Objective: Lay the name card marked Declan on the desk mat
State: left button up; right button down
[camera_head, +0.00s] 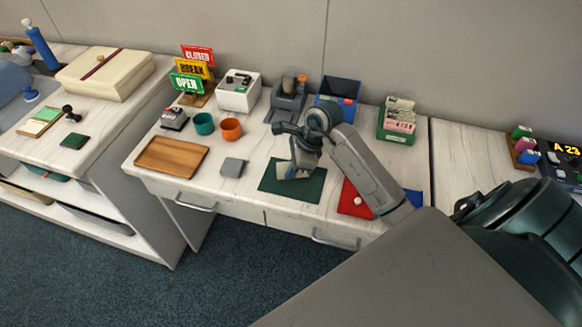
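The dark green desk mat (312,188) lies on the middle desk near its front edge. My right gripper (290,173) reaches in from the right and points down over the mat, covering its left and middle part. A pale patch shows at its fingertips; I cannot tell whether that is a card or part of the fingers. Whether the fingers are open or shut is unclear. A green card box (396,137) with several upright cards stands at the back right; the names are too small to read. I cannot make out a card marked Declan. My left gripper is out of view.
A wooden tray (172,155), a small grey block (232,167) and teal (204,123) and orange (231,129) cups stand left of the mat. A red folder (353,202) lies right of it, partly under my arm. Signs and machines line the back.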

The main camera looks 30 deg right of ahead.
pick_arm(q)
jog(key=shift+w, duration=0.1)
pick_arm(e)
jog(key=shift+f, duration=0.15)
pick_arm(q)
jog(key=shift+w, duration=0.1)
pick_arm(e)
jog(key=c, duration=1.7)
grip_release()
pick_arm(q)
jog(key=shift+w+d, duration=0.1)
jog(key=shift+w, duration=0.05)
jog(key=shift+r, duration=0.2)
